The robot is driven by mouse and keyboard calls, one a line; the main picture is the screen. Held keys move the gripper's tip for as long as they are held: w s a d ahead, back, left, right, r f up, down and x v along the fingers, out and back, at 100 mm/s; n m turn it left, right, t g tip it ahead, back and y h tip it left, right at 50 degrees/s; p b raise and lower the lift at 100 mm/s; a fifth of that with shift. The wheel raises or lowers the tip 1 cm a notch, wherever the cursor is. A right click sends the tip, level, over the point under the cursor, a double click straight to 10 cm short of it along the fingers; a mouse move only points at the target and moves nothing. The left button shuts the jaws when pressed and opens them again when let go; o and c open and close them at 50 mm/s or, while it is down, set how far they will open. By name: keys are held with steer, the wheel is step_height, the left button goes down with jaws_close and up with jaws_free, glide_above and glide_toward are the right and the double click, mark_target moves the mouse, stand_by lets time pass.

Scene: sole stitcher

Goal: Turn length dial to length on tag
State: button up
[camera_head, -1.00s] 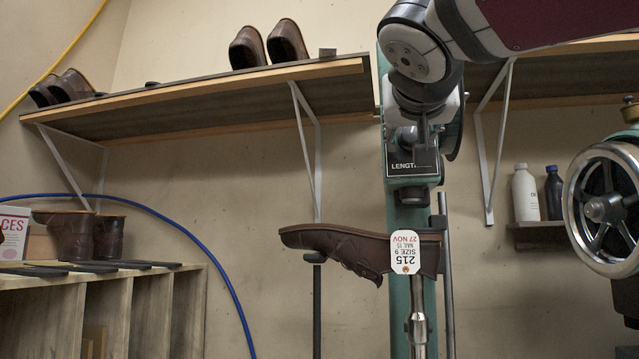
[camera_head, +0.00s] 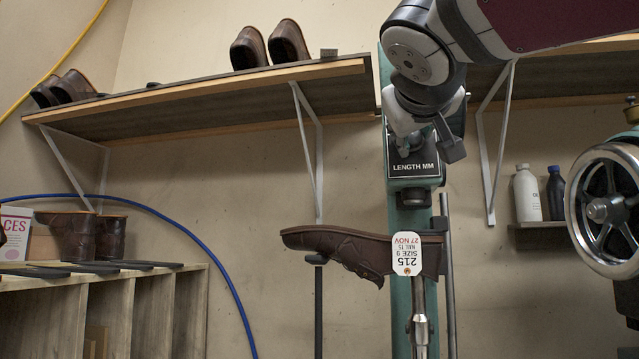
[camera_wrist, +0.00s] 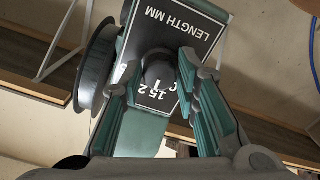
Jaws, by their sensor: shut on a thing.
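The length dial is a dark round knob (camera_wrist: 158,67) on a black plate lettered LENGTH MM (camera_wrist: 190,22); the plate also shows in the head view (camera_head: 414,168). Printed scale numbers beside the knob are partly covered, so its setting cannot be read. My gripper (camera_wrist: 158,82) is shut on the knob, one teal-padded finger on each side. In the head view my gripper (camera_head: 425,140) is just above the lettering and hides the knob.
The plate sits on a green column (camera_head: 400,225). A large spoked handwheel (camera_head: 610,205) stands at the right. A wooden shelf (camera_head: 230,88) with shoes runs behind at the left. Bottles (camera_head: 527,190) stand on a small shelf. A grey wheel (camera_wrist: 95,68) is close to my left finger.

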steer(key=shift+n+p, duration=0.3)
steer(key=shift+n, duration=1.3)
steer(key=o, duration=1.2)
steer(key=shift+c, duration=0.2)
steer(key=shift+s, duration=0.1)
steer(key=v, duration=1.2)
